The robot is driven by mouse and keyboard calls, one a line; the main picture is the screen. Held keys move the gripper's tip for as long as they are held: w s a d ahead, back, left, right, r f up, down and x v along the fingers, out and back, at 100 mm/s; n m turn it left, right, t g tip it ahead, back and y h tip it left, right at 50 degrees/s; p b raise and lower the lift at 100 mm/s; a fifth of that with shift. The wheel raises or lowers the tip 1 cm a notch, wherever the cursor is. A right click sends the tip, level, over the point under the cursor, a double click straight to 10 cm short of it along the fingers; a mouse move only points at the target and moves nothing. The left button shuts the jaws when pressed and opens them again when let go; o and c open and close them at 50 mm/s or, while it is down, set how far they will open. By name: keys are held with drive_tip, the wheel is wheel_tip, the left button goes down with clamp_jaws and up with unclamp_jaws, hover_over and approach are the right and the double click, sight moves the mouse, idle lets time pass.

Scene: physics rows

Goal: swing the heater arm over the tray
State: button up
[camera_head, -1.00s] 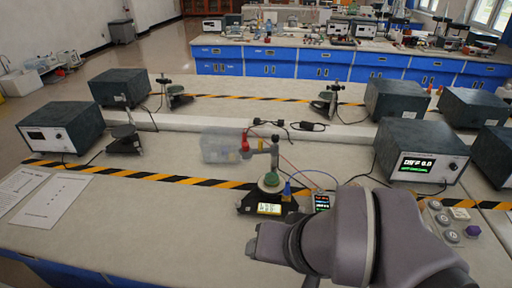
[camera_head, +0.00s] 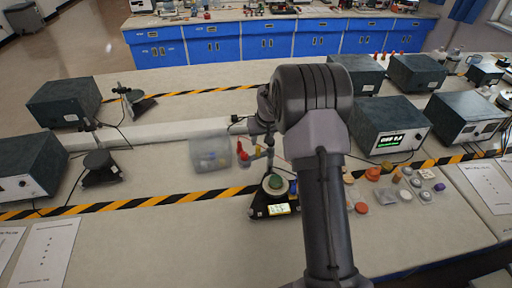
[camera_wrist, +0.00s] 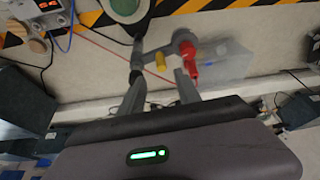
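The heater arm (camera_head: 254,155) is a short grey bar with a red end (camera_head: 242,154). It points left from its post, off to the side of the tray. The tray (camera_head: 274,184) is a small round pan with a green centre on a black base with a lit yellow display. In the wrist view, the heater arm (camera_wrist: 160,50) with its red end lies across the top of my fingers, and the tray (camera_wrist: 125,7) is at the top edge. My gripper (camera_wrist: 158,78) is open, its fingers apart and close to the arm; contact is unclear. In the head view my arm hides part of the post.
A clear plastic bin (camera_head: 209,154) stands left of the heater arm. Small jars and weights (camera_head: 385,180) lie to the right. Dark instrument boxes (camera_head: 376,124) stand at the right and left.

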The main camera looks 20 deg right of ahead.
sight(258, 147)
drive_tip(key=x, duration=0.9)
drive_tip(key=shift+a+b, duration=0.15)
drive_tip(key=shift+b, duration=0.2)
clamp_jaws()
drive_tip(key=shift+r, duration=0.1)
idle(0.7)
